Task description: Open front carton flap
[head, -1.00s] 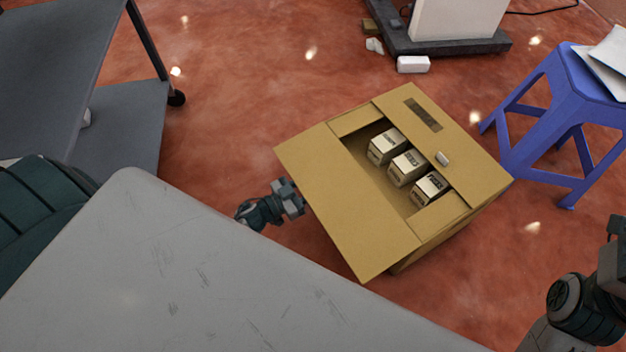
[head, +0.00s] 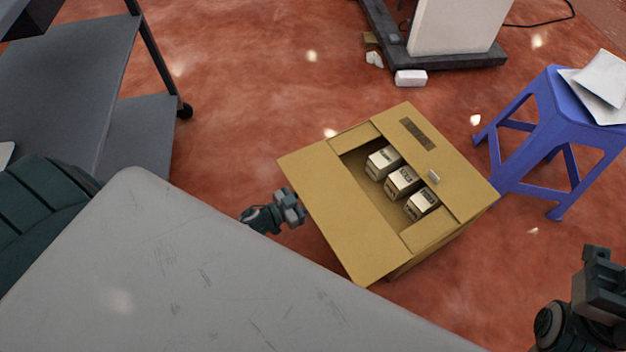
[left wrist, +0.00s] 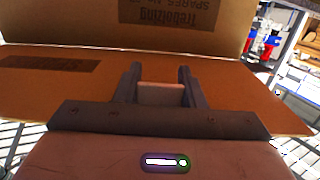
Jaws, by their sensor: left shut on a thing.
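The brown carton (head: 420,245) stands on the red floor, its top partly open, with several small labelled boxes (head: 402,182) inside. Its front flap (head: 335,215) is a wide panel slanting out towards my left gripper (head: 290,207). In the left wrist view, that gripper (left wrist: 160,88) is shut on a small pale tab (left wrist: 160,94) at the flap (left wrist: 230,85); the carton wall with printed text (left wrist: 70,25) is behind.
A grey tabletop (head: 170,270) fills the near left. A blue stool (head: 560,100) with papers stands right of the carton. A grey shelf cart (head: 75,70) is at the upper left. A dark base (head: 440,55) stands behind. Open floor lies between them.

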